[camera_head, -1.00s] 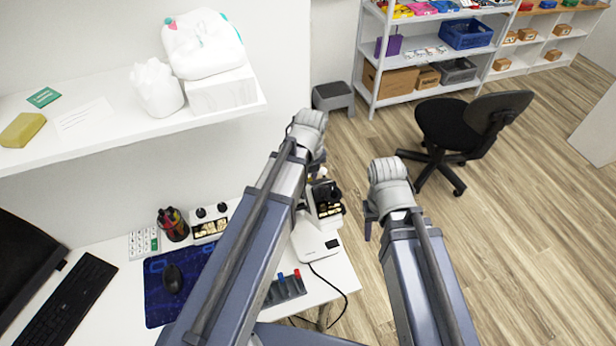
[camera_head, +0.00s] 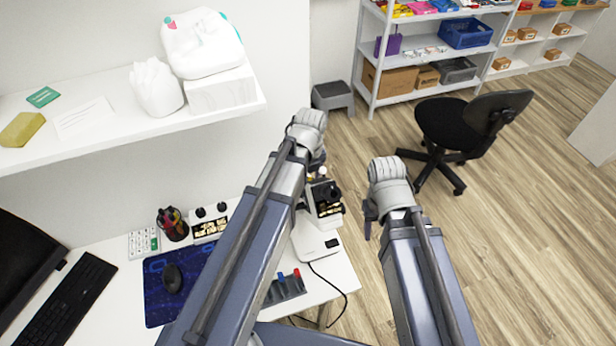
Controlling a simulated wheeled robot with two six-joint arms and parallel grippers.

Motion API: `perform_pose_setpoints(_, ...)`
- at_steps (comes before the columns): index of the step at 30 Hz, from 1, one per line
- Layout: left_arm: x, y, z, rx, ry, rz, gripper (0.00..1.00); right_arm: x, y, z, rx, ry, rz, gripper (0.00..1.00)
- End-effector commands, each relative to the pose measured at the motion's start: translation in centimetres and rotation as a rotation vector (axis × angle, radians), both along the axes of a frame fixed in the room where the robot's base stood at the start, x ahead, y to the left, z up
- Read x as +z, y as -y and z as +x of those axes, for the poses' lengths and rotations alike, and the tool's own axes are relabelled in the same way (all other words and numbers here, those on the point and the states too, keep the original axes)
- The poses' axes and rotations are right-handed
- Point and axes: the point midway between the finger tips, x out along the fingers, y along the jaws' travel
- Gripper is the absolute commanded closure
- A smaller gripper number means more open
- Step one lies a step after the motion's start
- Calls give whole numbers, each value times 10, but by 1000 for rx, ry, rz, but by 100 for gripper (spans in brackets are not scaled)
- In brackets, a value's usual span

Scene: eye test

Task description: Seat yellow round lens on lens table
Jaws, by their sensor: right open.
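A white desktop instrument (camera_head: 317,246) with a dark head (camera_head: 326,191) stands at the right end of the desk. I cannot make out its lens table. A tiny pale yellowish spot (camera_head: 322,172) shows by my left gripper, just above the instrument; I cannot tell whether it is the yellow round lens. My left gripper (camera_head: 316,164) is mostly hidden behind its own wrist, and its jaws cannot be read. My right gripper (camera_head: 371,217) is open, points down and hangs to the right of the instrument, apart from it, beyond the desk edge.
A dark rack with coloured pieces (camera_head: 284,290) and a cable lie at the desk's front right. A pen cup (camera_head: 172,223), calculator (camera_head: 144,242), mouse mat (camera_head: 158,306) and keyboard (camera_head: 65,304) are further left. A wall shelf (camera_head: 120,130) overhangs. An office chair (camera_head: 460,130) stands right.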

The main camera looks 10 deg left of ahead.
Motion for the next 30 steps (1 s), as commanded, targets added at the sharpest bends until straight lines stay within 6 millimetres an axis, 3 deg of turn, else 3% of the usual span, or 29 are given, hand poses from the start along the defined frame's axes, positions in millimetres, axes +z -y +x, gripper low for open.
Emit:
perform_pose_setpoints(8,21,1,-1,0,0,0,39,21,0,0,1,0,0,50)
perform_pose_setpoints(21,74,4,-5,-1,0,0,39,74,0,0,-9,0,2,50)
perform_pose_setpoints(30,77,4,-6,0,0,0,39,77,0,0,-11,1,2,50)
